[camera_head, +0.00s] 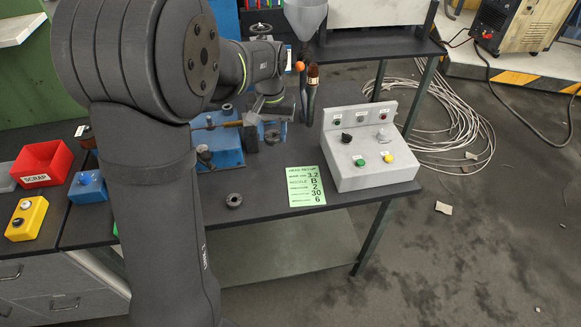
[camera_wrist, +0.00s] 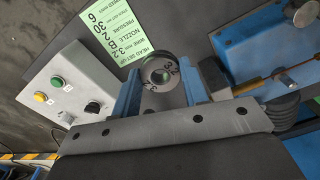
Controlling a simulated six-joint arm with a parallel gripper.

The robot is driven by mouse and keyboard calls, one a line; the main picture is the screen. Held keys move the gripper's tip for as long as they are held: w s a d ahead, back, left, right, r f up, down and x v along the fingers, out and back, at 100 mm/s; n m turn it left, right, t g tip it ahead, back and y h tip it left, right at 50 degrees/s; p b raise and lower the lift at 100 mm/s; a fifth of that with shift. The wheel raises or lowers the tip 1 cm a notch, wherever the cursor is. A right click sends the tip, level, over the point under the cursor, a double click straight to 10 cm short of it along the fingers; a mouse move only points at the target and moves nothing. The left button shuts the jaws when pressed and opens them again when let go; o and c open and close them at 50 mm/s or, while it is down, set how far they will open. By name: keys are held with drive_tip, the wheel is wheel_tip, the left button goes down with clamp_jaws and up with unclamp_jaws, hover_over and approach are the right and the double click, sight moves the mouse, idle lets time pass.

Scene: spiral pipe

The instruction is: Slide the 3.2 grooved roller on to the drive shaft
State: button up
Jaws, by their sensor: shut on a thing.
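My gripper (camera_wrist: 160,90) has two blue fingers and is shut on a grey grooved roller (camera_wrist: 161,72) with a round centre hole. Dark marks, seemingly a 3 and a 2, show on its face. In the head view my arm hides most of the work area, and I cannot make out the held roller there. The blue machine (camera_head: 228,152) stands beside my arm; it also shows at the right of the wrist view (camera_wrist: 245,45). A brass-coloured rod (camera_wrist: 252,86) runs along it. I cannot pick out the drive shaft with certainty.
Another dark roller (camera_head: 233,200) lies on the bench. A green setup card (camera_head: 307,187) reads 3.2, B, 2, 30, 6. A grey control box (camera_head: 366,150) stands to the right. A red scrap bin (camera_head: 42,164) and a yellow button box (camera_head: 26,218) stand left.

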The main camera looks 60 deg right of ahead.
drive_tip(key=w+r+n, duration=0.1)
drive_tip(key=w, duration=1.2)
drive_tip(key=w+r+n, duration=0.2)
drive_tip(key=w, duration=1)
drive_tip(key=shift+w+d+r, duration=0.15)
drive_tip(key=shift+w+r, duration=0.15)
drive_tip(key=shift+w, duration=0.1)
drive_tip(key=shift+f, duration=2.9)
drive_tip(key=shift+f, duration=2.2)
drive_tip(key=o, duration=1.2)
drive_tip(key=shift+s+f, duration=0.1)
wheel_tip(320, 180, up, 18)
drive_tip(key=shift+f, duration=0.25)
